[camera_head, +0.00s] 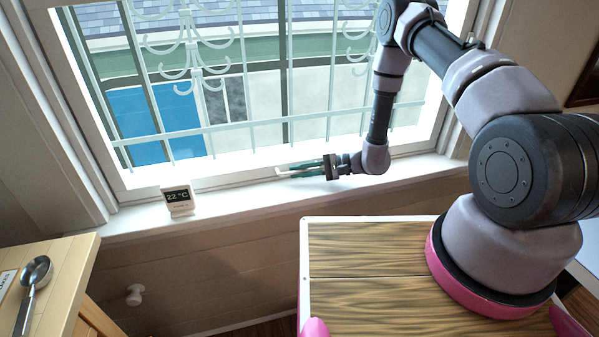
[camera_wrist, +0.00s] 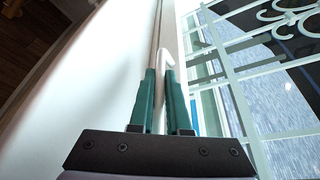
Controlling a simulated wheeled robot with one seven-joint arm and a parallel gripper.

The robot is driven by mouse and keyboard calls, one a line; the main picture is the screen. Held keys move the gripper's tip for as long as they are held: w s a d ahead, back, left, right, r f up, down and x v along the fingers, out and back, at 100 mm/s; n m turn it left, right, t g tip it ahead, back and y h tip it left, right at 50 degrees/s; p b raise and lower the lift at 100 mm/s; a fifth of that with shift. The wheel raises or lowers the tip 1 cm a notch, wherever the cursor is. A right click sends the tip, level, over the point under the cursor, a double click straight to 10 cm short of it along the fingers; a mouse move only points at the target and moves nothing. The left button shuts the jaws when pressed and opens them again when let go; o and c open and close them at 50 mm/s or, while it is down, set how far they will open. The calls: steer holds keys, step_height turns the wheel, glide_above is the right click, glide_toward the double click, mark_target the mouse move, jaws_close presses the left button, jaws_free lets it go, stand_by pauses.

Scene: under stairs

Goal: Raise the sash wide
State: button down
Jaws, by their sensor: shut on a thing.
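The window sash has a white bottom rail (camera_head: 225,181), low down and close above the sill. My gripper (camera_head: 297,171) is at this rail, right of its middle, reaching in from the right with green fingers. In the wrist view, my gripper (camera_wrist: 161,78) has its two fingers on either side of a slim white lift handle (camera_wrist: 166,57) on the rail, and it is shut on it. The handle is mostly hidden by the fingers in the head view. I cannot tell whether there is a gap under the rail.
A white sill (camera_head: 240,205) runs below the window. A small thermometer display (camera_head: 179,201) stands on it at the left. Pale scrolled bars (camera_head: 195,70) stand across the window opening. A wooden surface (camera_head: 60,265) with a metal scoop (camera_head: 36,272) is at the lower left.

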mark_target(300, 61)
steer(key=shift+r, duration=0.1)
step_height(300, 61, up, 34)
steer(key=shift+f, duration=0.25)
steer(key=c, duration=0.9)
jaws_free()
steer(key=v, duration=1)
steer(key=shift+d, duration=0.4)
steer(key=shift+r, duration=0.1)
